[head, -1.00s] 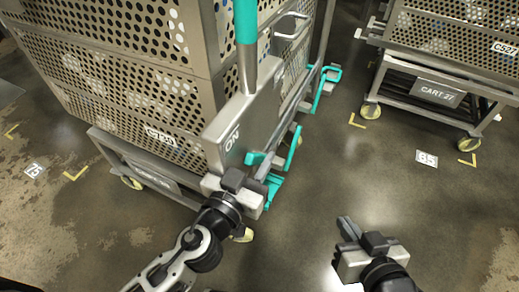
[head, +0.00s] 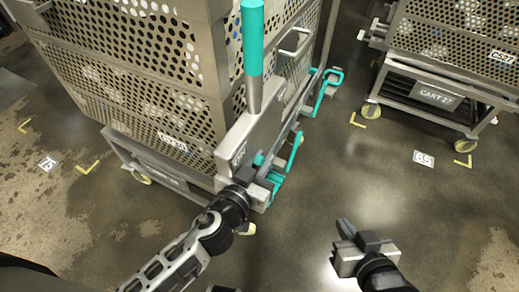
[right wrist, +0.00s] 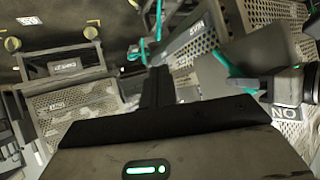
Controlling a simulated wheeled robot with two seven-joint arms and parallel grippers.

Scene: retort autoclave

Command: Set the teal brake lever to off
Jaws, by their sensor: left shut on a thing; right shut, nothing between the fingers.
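The cart in front carries a grey side plate (head: 236,150) with an ON label, now mostly behind my left gripper. A small teal lever (head: 258,160), which I take as the brake lever, shows at the plate beside the gripper's fingers. My left gripper (head: 264,170) is shut on this lever; the fingers hide part of it. The right wrist view shows the lever's teal end (right wrist: 240,84) near the left gripper and an ON label (right wrist: 284,113). My right gripper (head: 346,229) is shut and empty over open floor; its fingers also show in the right wrist view (right wrist: 158,85).
A tall teal-gripped metal handle (head: 253,40) rises above the plate. More teal bars (head: 294,152) run along the cart's low right side. The perforated basket (head: 130,75) fills the upper left. A second cart (head: 435,95) stands at upper right. Floor between and in front is clear.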

